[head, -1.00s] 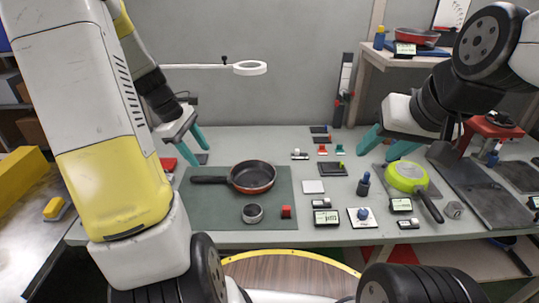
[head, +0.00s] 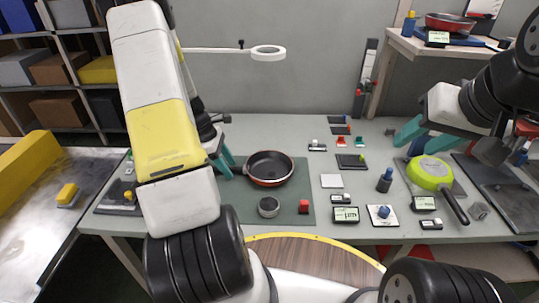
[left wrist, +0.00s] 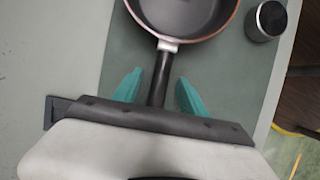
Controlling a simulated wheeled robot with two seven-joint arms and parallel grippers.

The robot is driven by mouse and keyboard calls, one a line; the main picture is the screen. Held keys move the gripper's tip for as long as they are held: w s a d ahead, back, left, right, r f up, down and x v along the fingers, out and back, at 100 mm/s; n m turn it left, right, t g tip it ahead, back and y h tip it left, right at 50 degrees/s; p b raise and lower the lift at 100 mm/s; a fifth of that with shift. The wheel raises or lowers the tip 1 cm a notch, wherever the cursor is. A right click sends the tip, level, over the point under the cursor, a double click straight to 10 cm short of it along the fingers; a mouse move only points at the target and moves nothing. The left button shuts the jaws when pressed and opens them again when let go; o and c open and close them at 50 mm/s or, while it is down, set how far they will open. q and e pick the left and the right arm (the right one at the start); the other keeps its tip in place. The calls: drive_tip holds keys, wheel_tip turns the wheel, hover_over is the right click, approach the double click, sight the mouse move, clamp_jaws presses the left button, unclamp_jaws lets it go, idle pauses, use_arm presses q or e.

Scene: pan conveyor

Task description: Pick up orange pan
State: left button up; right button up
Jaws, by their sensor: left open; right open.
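The orange pan (head: 270,168), dark inside with an orange-red outer rim, sits on the dark green mat (head: 240,212). In the left wrist view the pan (left wrist: 185,14) is at the top, with its dark handle (left wrist: 161,75) pointing down toward my gripper. My left gripper (head: 223,157) is open at the pan's left side. In the left wrist view its teal fingers (left wrist: 160,92) stand on either side of the handle, with a gap on both sides. My right gripper (head: 425,138) is open and empty near the green pan (head: 430,172).
A grey metal cup (head: 268,207) and a small red block (head: 303,206) stand on the mat in front of the pan. A ring lamp (head: 268,53) hangs behind. Small labels and parts fill the table's right side. A red pan (head: 450,22) sits on the raised shelf.

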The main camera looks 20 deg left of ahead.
use_arm(q)
drive_tip(key=shift+f, duration=0.2)
idle(0.3)
clamp_jaws()
idle(1.3)
